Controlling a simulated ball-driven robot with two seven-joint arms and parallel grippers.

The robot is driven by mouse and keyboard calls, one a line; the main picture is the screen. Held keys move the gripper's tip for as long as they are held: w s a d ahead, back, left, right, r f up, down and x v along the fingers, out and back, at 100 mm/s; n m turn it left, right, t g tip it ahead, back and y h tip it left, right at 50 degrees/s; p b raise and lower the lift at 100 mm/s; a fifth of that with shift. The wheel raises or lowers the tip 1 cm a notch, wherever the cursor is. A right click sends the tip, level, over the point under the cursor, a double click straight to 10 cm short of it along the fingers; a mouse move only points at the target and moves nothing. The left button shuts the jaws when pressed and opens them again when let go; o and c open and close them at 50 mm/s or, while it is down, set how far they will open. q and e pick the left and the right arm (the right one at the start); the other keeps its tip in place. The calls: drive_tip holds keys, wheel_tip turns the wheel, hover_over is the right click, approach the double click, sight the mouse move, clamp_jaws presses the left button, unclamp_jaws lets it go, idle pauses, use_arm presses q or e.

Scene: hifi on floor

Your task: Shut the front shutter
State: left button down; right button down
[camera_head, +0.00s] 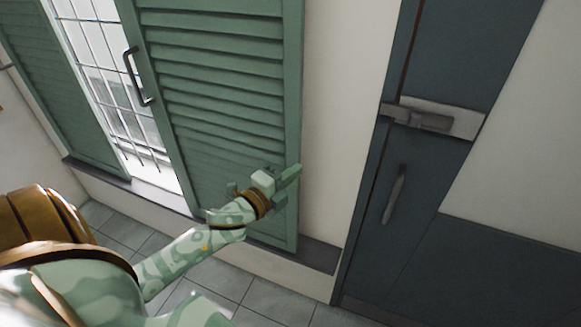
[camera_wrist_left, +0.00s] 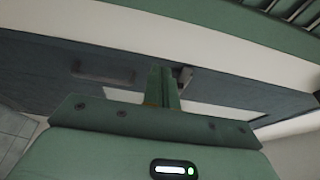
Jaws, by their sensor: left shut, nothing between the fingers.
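Two green louvred shutters show in the head view. The nearer one (camera_head: 225,80), in the middle, carries a dark bar handle (camera_head: 137,76) on its left edge. The other shutter (camera_head: 45,95) is at the left, and a gap between them bares a barred window (camera_head: 105,75). My left gripper (camera_head: 288,177) is shut and empty in front of the middle shutter's lower right edge; I cannot tell whether it touches. In the left wrist view its closed fingers (camera_wrist_left: 163,88) point away from the shutter slats (camera_wrist_left: 290,12) at upper right. My right gripper is not in view.
A dark blue door (camera_head: 440,190) with a metal latch (camera_head: 430,119) and a pull handle (camera_head: 394,194) stands at the right. A pale wall strip (camera_head: 345,90) separates it from the shutter. A low dark sill (camera_head: 318,255) runs below; grey floor tiles (camera_head: 220,280) are in front.

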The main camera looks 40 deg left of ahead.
sight(297, 154)
use_arm(q)
drive_tip(key=shift+w+a+f+p, duration=0.15)
drive_tip(key=shift+w+a, duration=0.35)
drive_tip(key=shift+w, duration=0.65)
drive_tip(key=shift+w+a+r+p, duration=0.1)
drive_tip(key=shift+w+a, duration=0.45)
drive_tip(key=shift+w, duration=0.65)
drive_tip(key=shift+w+a+f+p, duration=0.15)
drive_tip(key=shift+w+a, duration=0.35)
drive_tip(key=shift+w, duration=0.65)
drive_tip(key=shift+s+a+r, duration=0.1)
drive_tip(key=shift+a, duration=0.05)
